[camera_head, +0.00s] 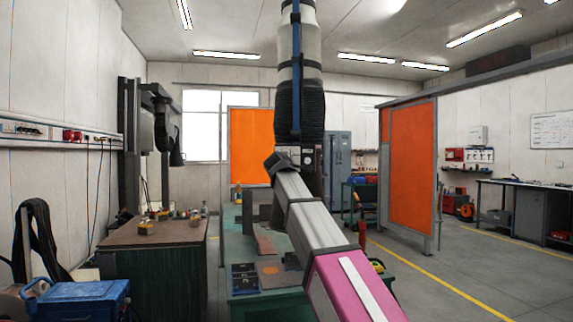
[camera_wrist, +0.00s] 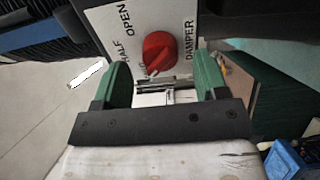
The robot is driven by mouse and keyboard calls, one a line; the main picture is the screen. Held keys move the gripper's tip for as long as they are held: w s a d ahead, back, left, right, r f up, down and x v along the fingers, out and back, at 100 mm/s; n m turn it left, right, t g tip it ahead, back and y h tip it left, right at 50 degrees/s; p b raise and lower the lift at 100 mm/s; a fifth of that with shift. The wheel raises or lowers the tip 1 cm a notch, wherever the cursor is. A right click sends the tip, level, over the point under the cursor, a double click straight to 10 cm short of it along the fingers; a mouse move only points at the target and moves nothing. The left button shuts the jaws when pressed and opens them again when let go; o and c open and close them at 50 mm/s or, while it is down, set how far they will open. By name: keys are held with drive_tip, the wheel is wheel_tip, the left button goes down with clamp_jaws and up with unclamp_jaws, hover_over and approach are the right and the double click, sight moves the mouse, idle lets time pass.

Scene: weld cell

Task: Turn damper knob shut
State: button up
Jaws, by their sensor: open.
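In the wrist view, a red damper knob (camera_wrist: 159,50) sits on a white label plate (camera_wrist: 110,22) lettered OPEN, HALF and DAMPER. A further short label by the knob's lower end is too small and partly covered to read. The knob's narrow end, with a pale mark, points down-left towards that label. My gripper (camera_wrist: 163,64) is open, with one green finger on each side of the knob and a visible gap to each. Whether the fingertips reach the knob's depth I cannot tell. In the head view, my arm hides the knob.
The extraction duct (camera_head: 298,105) hangs from above in the head view, at the end of my arm. A green welding table (camera_head: 262,307) stands below it. A brown-topped bench (camera_head: 150,232) is at left, with a blue toolbox (camera_head: 85,300) nearer. Open floor lies at right.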

drive_tip(key=s+a, duration=0.1)
drive_tip(key=s, duration=0.7)
drive_tip(key=shift+s, duration=0.3)
drive_tip(key=d+f+m+g, duration=0.3)
drive_tip(key=d+f, duration=0.2)
drive_tip(key=f, duration=0.9)
drive_tip(key=s+d+f+m+g, duration=0.1)
drive_tip(key=d+f+m+g, duration=0.3)
drive_tip(key=f, duration=1)
drive_tip(key=d+f+m+g, duration=0.15)
drive_tip(key=d+f, duration=0.45)
drive_tip(key=f, duration=0.8)
drive_tip(key=s+d+f+m+g+y, duration=0.1)
drive_tip(key=s+d+f+m+g, duration=0.1)
drive_tip(key=s+f, duration=0.5)
drive_tip(key=s+d+f+m+g, duration=0.3)
drive_tip(key=s+f, duration=0.4)
drive_tip(key=f, duration=0.5)
drive_tip(key=s+d+f+m+g+y, duration=0.1)
drive_tip(key=s+d+f+m+g, duration=0.2)
drive_tip(key=s+f, duration=0.5)
wheel_tip(320, 180, down, 2)
drive_tip(key=shift+d+f+g+y, duration=0.1)
drive_tip(key=shift+d+g+y, duration=0.2)
drive_tip(key=shift+d+g, duration=0.45)
drive_tip(key=shift+s, duration=0.1)
